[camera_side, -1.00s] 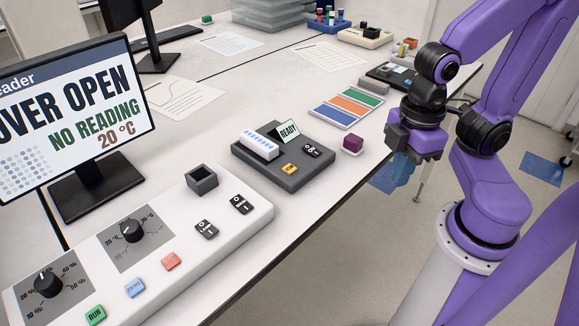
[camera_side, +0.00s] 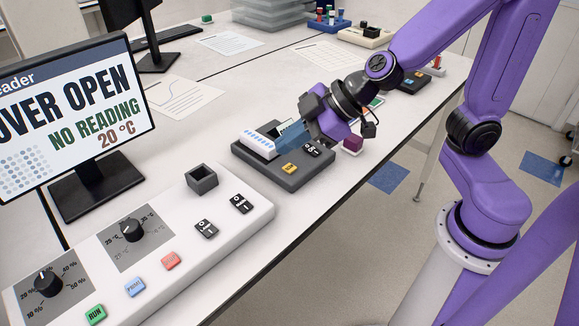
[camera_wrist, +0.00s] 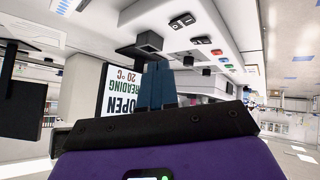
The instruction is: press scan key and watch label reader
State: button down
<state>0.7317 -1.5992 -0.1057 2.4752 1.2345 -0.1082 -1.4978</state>
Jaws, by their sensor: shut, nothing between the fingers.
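My gripper (camera_side: 288,143) is shut and empty, its blue fingers reaching over the dark grey device (camera_side: 262,172) in the side view. They are just right of the white strip with blue marks (camera_side: 257,145) and above-left of a yellow key (camera_side: 290,168); I cannot tell whether they touch anything. The key's lettering is too small to read. A black rocker switch (camera_side: 312,150) sits beside the fingers. The device's small display is mostly hidden behind them. The monitor (camera_side: 75,125) shows "OVER OPEN", "NO READING", "20 °C". The wrist view shows the shut fingers (camera_wrist: 157,85) and the monitor upside down (camera_wrist: 120,92).
A white panel (camera_side: 190,262) in front carries two knobs, green, blue and red keys, two rocker switches and an open dark square holder (camera_side: 201,178).

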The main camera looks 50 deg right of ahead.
aim_at(293, 169)
jog(key=w+d+f+m+t+h, duration=0.1)
jog(key=w+d+t+h, duration=0.1)
jog(key=w+d+h, duration=0.2)
jog(key=w+d, duration=0.1)
jog(key=d, duration=0.1)
jog(key=shift+d, duration=0.3)
jog(key=shift+w+f, duration=0.1)
jog(key=shift+f, duration=0.1)
jog(key=shift+f, duration=4.3)
jog(key=shift+f, duration=0.1)
jog(key=shift+f, duration=0.35)
